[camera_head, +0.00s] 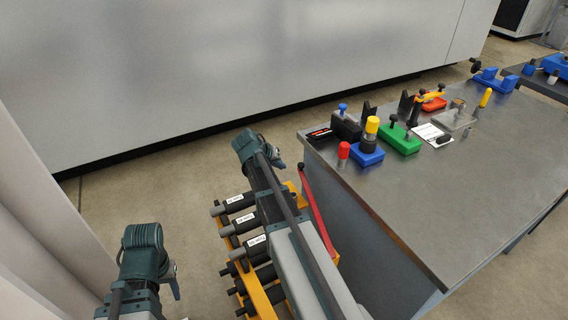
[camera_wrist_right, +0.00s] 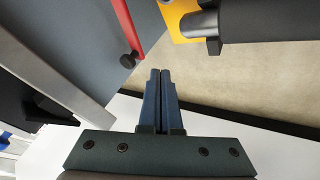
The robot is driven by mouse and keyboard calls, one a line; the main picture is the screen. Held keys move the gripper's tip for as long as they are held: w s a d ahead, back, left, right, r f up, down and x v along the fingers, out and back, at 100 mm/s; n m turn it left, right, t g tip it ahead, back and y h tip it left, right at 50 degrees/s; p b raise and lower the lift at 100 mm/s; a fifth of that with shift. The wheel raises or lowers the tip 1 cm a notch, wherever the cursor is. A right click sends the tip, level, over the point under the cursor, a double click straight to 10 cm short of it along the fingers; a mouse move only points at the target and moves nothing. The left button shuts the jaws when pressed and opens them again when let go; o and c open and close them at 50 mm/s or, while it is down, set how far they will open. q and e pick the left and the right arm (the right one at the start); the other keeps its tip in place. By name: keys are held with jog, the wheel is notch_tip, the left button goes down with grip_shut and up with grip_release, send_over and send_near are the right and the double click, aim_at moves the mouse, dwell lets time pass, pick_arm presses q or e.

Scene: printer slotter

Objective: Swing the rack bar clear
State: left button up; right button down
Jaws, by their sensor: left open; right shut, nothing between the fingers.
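The red rack bar (camera_head: 317,215) runs along the right side of the yellow rack (camera_head: 258,296), near the table's side. In the right wrist view the bar (camera_wrist_right: 126,22) comes in from the top and ends near a black knob (camera_wrist_right: 129,60). My right gripper (camera_wrist_right: 160,72) is shut and empty, its tips a little right of the knob and apart from it. In the head view my right gripper (camera_head: 281,164) is partly hidden by its own arm at the rack's far end. My left gripper (camera_head: 176,288) is open, left of the rack, and seen only in part.
The rack holds several dark rollers (camera_head: 240,203) with white labels. A metal table (camera_head: 470,190) stands at right with coloured blocks and fixtures along its far side. A large grey machine wall (camera_head: 230,60) stands behind. Open floor (camera_head: 130,190) lies left of the rack.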

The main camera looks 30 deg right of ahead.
jog(key=p+v, duration=0.5)
jog(key=v, duration=0.2)
jog(key=shift+a+r, duration=0.2)
jog(key=shift+a, duration=0.1)
jog(key=s+a+r+n+g+y+p, duration=0.1)
jog(key=s+a+n+y+p, duration=0.1)
jog(key=s+a, duration=0.5)
jog(key=s+a+r+n+y+p, duration=0.1)
jog(key=s+a+n+y+p, duration=0.1)
jog(key=s+a, duration=0.5)
jog(key=s+a+r+n+g+y+p, duration=0.1)
jog(key=s+a+n+p, duration=0.3)
jog(key=a, duration=1.2)
jog(key=s+n+y, duration=0.1)
jog(key=s, duration=0.1)
jog(key=shift+s+r+n+g, duration=0.3)
jog(key=shift+s, duration=0.1)
jog(key=shift+s, duration=0.1)
